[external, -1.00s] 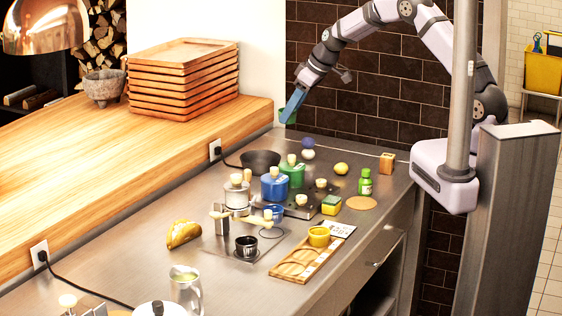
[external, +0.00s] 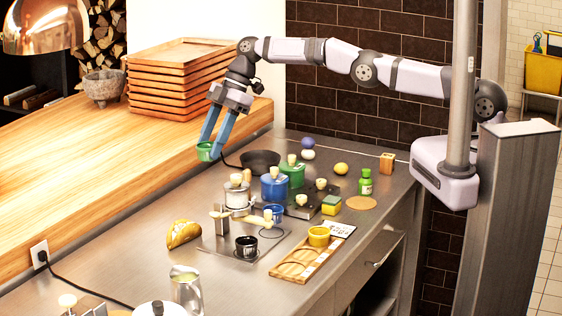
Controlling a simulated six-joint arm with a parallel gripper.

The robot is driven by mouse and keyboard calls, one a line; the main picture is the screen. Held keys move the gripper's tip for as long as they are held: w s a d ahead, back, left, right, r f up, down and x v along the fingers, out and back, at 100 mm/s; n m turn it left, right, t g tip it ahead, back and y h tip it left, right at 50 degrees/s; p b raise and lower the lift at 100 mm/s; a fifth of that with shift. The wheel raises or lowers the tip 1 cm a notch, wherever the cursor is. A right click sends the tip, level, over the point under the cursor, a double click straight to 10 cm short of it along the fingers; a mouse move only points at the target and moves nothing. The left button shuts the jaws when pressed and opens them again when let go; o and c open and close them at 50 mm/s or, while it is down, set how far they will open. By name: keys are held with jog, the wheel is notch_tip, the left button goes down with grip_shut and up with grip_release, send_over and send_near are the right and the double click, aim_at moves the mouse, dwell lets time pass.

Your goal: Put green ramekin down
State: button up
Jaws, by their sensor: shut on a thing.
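My gripper (external: 212,136) points down with its two blue fingers shut on the green ramekin (external: 205,152). The ramekin is at the fingertips, near the edge of the wooden counter and left of the black pan. It looks roughly upright. I cannot tell from this view whether it hangs in the air or touches a surface.
A black pan (external: 260,163), blue pot (external: 274,188), green pot (external: 292,172) and white pot (external: 237,194) stand on the steel counter. Stacked wooden trays (external: 182,80) stand at the back. A taco (external: 184,234) lies nearer. The wooden counter (external: 110,160) has bare room.

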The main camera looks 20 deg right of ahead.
jog(key=shift+s+a, duration=0.1)
jog(key=shift+s, duration=0.2)
notch_tip(320, 180, down, 13)
jog(key=b, duration=1.3)
jog(key=shift+f, duration=0.3)
jog(key=shift+f+p, duration=0.35)
jog(key=shift+f, duration=1.8)
jog(key=shift+f, duration=0.15)
